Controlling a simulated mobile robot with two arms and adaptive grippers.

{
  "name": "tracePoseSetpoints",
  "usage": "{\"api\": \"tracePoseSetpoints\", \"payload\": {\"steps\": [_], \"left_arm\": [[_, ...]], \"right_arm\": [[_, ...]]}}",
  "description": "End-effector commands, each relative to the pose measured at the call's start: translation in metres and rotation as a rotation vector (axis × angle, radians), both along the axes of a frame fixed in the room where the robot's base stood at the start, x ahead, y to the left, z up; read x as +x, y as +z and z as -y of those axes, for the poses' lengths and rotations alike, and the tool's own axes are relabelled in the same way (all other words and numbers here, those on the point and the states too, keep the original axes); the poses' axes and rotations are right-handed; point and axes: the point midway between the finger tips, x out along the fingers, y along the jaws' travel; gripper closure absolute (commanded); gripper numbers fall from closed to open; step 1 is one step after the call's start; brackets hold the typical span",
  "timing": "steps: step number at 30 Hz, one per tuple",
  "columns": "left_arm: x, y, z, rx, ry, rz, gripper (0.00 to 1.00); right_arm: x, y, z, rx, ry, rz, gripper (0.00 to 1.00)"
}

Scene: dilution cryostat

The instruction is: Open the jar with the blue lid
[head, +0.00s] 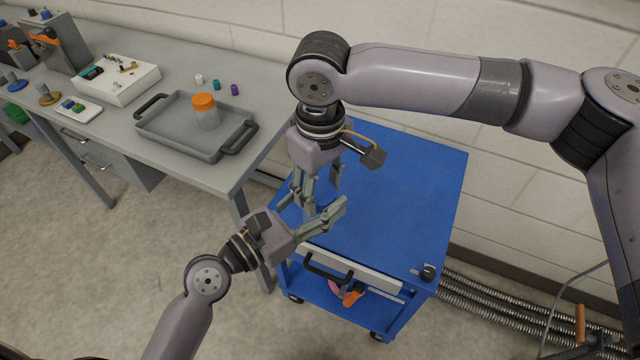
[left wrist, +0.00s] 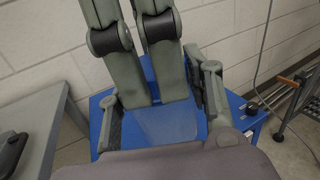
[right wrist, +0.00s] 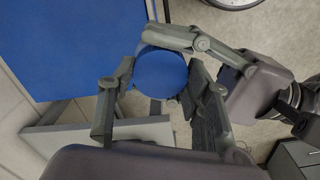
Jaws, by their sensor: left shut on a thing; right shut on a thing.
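A blue round lid (right wrist: 160,73) shows from above in the right wrist view, between the fingers of my right gripper (right wrist: 158,88). In the left wrist view a pale, translucent jar body (left wrist: 167,124) appears between the fingers of my left gripper (left wrist: 165,105). In the head view my left gripper (head: 321,208) reaches in from the side and my right gripper (head: 321,190) comes down from above, over the blue cart top. My left gripper is shut on the jar body and my right gripper on the lid. In the head view fingers hide most of the jar.
The blue cart (head: 405,200) has a clear top to the right. On the grey bench, a tray (head: 165,139) holds an orange-lidded jar (head: 205,112); several small vials and a white box (head: 122,80) stand nearby. A hose (head: 500,300) runs along the wall.

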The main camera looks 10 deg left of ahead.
Motion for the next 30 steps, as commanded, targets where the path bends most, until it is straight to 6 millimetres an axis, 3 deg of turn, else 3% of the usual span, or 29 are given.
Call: {"api": "tracePoseSetpoints", "payload": {"steps": [7,8,9,17,26,30], "left_arm": [[0.000,0.000,0.000,-0.001,0.000,0.001,1.00],[0.000,0.000,0.000,-0.001,0.000,0.001,1.00],[0.000,0.000,0.000,-0.001,0.000,0.001,1.00],[0.000,0.000,0.000,-0.001,0.000,0.001,1.00],[0.000,0.000,0.000,-0.001,0.000,0.001,1.00],[0.000,0.000,0.000,-0.001,0.000,0.001,1.00]], "right_arm": [[0.000,0.000,0.000,0.001,0.001,-0.001,0.88],[0.000,0.000,0.000,0.001,0.001,-0.001,0.54],[0.000,0.000,0.000,0.001,0.001,-0.001,0.51],[0.000,0.000,0.000,0.000,0.001,0.000,0.35],[0.000,0.001,0.000,0.000,0.000,0.000,0.35],[0.000,0.012,-0.001,0.002,0.000,0.001,0.35]]}}
